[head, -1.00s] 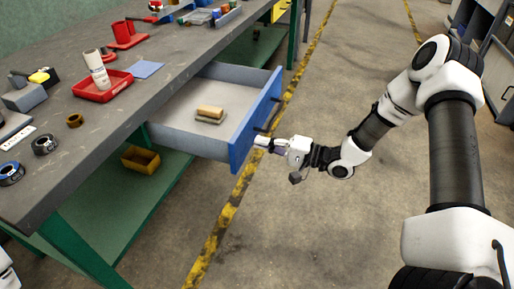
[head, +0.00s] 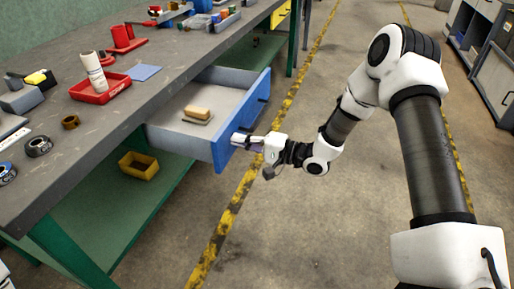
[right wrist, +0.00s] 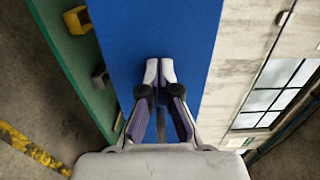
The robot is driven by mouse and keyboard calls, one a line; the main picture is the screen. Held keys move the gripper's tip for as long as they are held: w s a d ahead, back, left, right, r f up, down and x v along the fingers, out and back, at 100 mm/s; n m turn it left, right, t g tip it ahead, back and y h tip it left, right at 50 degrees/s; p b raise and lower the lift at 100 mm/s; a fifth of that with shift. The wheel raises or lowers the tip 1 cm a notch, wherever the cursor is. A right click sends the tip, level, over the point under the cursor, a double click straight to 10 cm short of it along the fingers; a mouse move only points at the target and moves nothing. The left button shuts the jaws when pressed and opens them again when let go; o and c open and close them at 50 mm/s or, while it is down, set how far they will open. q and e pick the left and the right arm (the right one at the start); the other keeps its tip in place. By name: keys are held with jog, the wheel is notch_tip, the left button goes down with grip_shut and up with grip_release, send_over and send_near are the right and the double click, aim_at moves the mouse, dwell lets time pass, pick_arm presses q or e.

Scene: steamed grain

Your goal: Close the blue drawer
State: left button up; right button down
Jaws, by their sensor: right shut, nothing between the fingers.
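The blue drawer (head: 224,150) stands partly open from the workbench, with its front panel facing right. Inside it a tan block on a grey base (head: 197,113) lies on the pale floor. My right gripper (head: 237,138) is outside the drawer at the near part of its front. In the right wrist view its fingers (right wrist: 159,68) are together and empty, pointing at the blue front panel (right wrist: 155,25). The fingertips are at or very close to the panel; I cannot tell if they touch. My left gripper is out of view.
The grey workbench (head: 95,140) holds a red tray (head: 118,82) with a white bottle, tape rolls and tools. A yellow bin (head: 138,166) sits on the green lower shelf. The floor right of the drawer is clear, with a yellow line.

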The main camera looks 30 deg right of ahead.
aim_at(170, 123)
jog(key=b+x, duration=0.1)
jog(key=x, duration=0.6)
jog(key=shift+a+f, duration=0.1)
jog(key=shift+f, duration=0.05)
jog(key=x, duration=1.5)
jog(key=shift+w, duration=0.2)
jog(key=shift+w+r, duration=0.1)
jog(key=shift+r, duration=0.2)
jog(key=shift+r, duration=0.1)
